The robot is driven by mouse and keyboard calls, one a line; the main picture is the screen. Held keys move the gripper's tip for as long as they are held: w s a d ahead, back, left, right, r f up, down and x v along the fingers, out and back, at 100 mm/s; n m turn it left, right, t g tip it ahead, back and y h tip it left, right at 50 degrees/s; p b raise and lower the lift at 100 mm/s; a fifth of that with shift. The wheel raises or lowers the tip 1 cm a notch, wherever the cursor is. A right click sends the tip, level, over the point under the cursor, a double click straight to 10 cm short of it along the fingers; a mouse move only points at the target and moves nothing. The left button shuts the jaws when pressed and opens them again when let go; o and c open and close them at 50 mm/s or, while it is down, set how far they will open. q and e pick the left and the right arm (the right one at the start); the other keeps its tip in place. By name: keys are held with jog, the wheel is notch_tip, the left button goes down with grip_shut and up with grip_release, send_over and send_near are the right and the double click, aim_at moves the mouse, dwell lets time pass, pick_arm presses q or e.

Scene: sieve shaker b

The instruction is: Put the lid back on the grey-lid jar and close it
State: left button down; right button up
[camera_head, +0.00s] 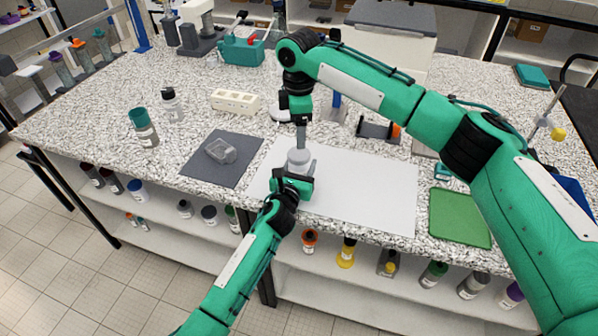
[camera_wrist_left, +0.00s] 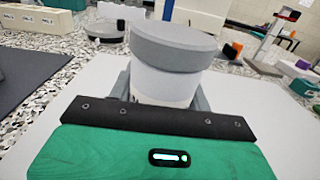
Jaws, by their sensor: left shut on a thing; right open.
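The grey-lid jar (camera_head: 298,167) stands on the white sheet near the bench's front edge. In the left wrist view the white jar body (camera_wrist_left: 165,84) is upright with the grey lid (camera_wrist_left: 176,42) on top of it. I cannot tell whether the lid is screwed tight. My left gripper (camera_head: 293,184) is shut around the jar body from the front, below the lid. My right gripper (camera_head: 300,143) points straight down over the lid, open, its fingertips close above or at it. Whether they touch the lid is unclear.
A dark mat (camera_head: 204,172) with a clear glass container (camera_head: 221,151) lies to the left. A white block with holes (camera_head: 236,101) is behind. The white sheet (camera_head: 375,193) is clear to the right.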

aim_at(299, 153)
jog(key=n, duration=1)
jog(key=shift+n, duration=0.3)
jog(key=n, duration=1.1)
jog(key=shift+n, duration=0.3)
jog(key=shift+f, duration=4)
